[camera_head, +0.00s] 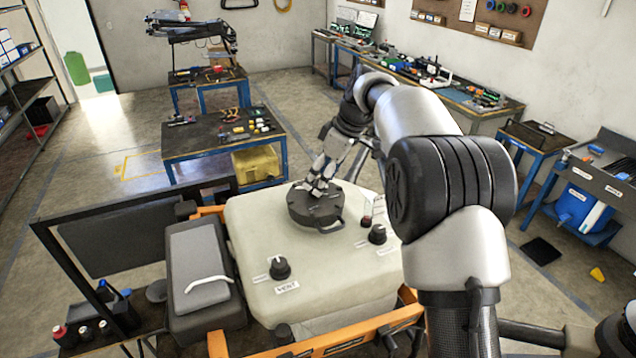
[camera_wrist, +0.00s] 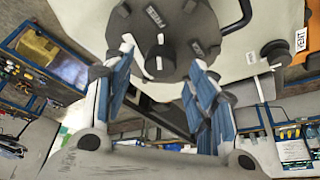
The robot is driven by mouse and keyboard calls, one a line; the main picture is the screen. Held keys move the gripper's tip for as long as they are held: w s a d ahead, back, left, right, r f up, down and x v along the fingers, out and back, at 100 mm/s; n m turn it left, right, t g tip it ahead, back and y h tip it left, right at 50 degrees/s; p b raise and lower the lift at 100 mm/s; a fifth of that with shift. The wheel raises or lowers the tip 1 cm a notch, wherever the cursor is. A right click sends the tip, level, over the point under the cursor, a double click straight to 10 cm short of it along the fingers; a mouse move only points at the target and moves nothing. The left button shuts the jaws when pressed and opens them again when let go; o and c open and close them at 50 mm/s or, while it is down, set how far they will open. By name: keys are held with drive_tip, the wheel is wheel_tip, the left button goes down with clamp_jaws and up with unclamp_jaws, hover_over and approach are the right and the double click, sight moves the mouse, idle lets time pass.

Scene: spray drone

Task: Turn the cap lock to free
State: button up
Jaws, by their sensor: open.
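The dark round cap (camera_head: 318,206) sits on top of the pale tank (camera_head: 258,228). A loop-like part sticks out from its front right edge in the head view. In the wrist view the cap (camera_wrist: 178,22) fills the top middle. It carries small labels and a small white-marked piece (camera_wrist: 158,50), which may be the lock. My gripper (camera_head: 318,184) is over the cap, pointing down. In the wrist view my gripper (camera_wrist: 162,58) is open, its two fingers apart on either side of the white-marked piece. I cannot tell whether they touch the cap. The lock's setting is not readable.
A black knob (camera_head: 279,268) with a vent label and another knob (camera_head: 377,234) stand on the tank. A small red-based item (camera_head: 367,218) is near the cap. A grey box (camera_head: 199,262) lies left of the tank. Orange frame bars (camera_head: 350,338) run along the front.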

drive_tip(key=v, duration=0.9)
drive_tip(key=s+d+f+m+t+h+b, duration=0.1)
drive_tip(key=s+d+f+m+b, duration=0.25)
drive_tip(key=s+f+b, duration=0.6)
drive_tip(key=s+d+f+m+t+h+b, duration=0.15)
drive_tip(key=s+f+m+b, duration=0.35)
drive_tip(key=s+b, duration=0.75)
drive_tip(key=s+d+f+m+b, duration=0.2)
drive_tip(key=s+f+b, duration=0.3)
drive_tip(key=s+f, duration=0.4)
drive_tip(key=s+d+f+m+h+b, duration=0.1)
drive_tip(key=s+d+f+m+b, duration=0.1)
drive_tip(key=s+f+b, duration=0.3)
drive_tip(key=s+f, duration=0.4)
drive_tip(key=f, duration=0.5)
drive_tip(key=shift+s+f, duration=0.2)
drive_tip(key=shift+f, duration=0.05)
drive_tip(key=shift+h, duration=0.25)
